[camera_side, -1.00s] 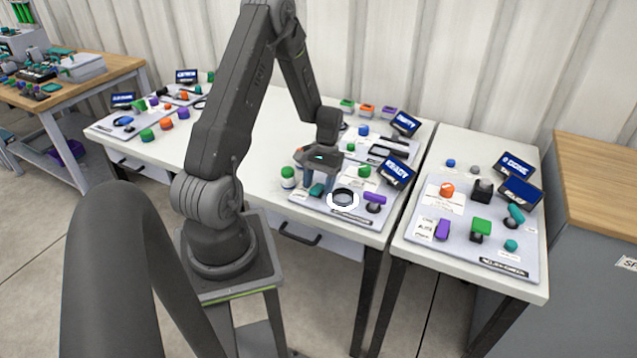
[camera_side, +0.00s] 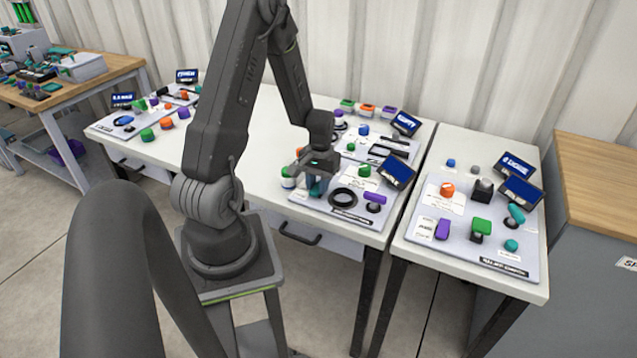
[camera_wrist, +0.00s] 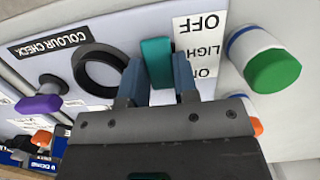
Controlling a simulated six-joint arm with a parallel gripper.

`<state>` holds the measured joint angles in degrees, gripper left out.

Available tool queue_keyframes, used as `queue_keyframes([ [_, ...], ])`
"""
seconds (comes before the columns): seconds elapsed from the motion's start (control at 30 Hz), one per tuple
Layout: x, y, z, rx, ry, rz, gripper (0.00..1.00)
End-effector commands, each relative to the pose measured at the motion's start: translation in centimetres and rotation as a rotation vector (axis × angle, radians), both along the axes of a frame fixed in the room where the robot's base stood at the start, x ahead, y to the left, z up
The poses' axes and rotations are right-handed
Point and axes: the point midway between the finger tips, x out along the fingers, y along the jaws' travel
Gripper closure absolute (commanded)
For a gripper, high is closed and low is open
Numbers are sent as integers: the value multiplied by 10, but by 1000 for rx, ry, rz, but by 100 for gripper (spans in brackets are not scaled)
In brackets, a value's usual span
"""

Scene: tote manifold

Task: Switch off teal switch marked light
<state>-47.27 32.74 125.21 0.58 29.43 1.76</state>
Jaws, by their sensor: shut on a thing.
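The teal switch (camera_wrist: 156,62) stands between my two fingers in the wrist view, beside a white label (camera_wrist: 199,48) reading OFF, LIGHT and ON. Its upper end lies toward the OFF side of the label. My gripper (camera_wrist: 157,88) is shut on the switch, one finger against each side. In the side view my gripper (camera_side: 317,190) is low over the front left of the middle panel (camera_side: 337,217) and hides most of the switch. The black ring (camera_side: 343,197) beside it is dark; it also shows in the wrist view (camera_wrist: 79,62).
A green-capped round button (camera_wrist: 274,71) is close on the label's far side. A purple knob (camera_side: 376,197), another green button (camera_side: 364,171) and a tilted screen (camera_side: 397,173) are on the same panel.

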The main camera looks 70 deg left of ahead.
Motion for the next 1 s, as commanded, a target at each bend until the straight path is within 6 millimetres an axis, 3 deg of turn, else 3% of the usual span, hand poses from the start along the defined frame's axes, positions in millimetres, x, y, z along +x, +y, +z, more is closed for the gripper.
queue_keyframes([
  [0.27, -2, -2, 1, 110, -110, 1, 96],
  [0.63, -2, -2, 1, 122, -122, 1, 96],
  [0.67, -2, -2, 1, 122, -122, 1, 70],
  [0.9, -2, -2, 0, 122, -122, 1, 48],
  [1.0, -2, -2, 0, 121, -121, 0, 47],
])
